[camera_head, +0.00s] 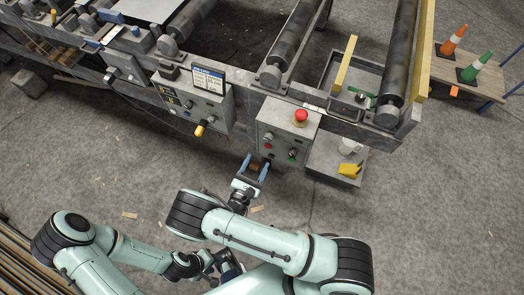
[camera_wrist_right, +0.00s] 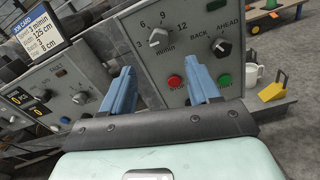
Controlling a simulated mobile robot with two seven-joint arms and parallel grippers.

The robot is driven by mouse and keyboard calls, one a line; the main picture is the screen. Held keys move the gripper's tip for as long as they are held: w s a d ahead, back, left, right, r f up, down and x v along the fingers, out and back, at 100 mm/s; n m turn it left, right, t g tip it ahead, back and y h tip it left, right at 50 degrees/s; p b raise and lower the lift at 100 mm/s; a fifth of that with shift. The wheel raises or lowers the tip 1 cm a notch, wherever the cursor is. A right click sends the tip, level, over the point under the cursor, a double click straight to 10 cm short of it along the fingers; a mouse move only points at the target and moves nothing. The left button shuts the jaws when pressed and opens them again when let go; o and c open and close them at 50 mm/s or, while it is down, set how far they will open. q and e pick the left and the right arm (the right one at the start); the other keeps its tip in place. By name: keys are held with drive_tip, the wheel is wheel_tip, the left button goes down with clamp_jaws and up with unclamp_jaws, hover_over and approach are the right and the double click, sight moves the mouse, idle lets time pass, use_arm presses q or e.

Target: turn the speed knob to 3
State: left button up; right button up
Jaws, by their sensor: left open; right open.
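The speed knob (camera_wrist_right: 158,37) is a dark dial with the marks 3, 6, 9 and 12 around it, on the grey control box (camera_wrist_right: 178,60); I cannot read its pointer surely. In the head view the knob (camera_head: 269,137) is small, on the box's front. My right gripper (camera_head: 255,168) is open and empty, just in front of and below the box. In the right wrist view its blue fingers (camera_wrist_right: 160,90) stand apart, below the knob and not on it. My left gripper (camera_head: 228,268) is open, low in the head view and partly hidden by my arm.
A back/ahead knob (camera_wrist_right: 222,47), red stop button (camera_wrist_right: 175,82) and green start button (camera_wrist_right: 224,80) share the panel. A red mushroom button (camera_head: 301,116) tops the box. A second box with a yellow-ended handle (camera_head: 201,128) and job card (camera_head: 208,77) stands left. A mug (camera_head: 350,146) sits right.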

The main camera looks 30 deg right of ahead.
drive_tip(key=shift+v, duration=1.75)
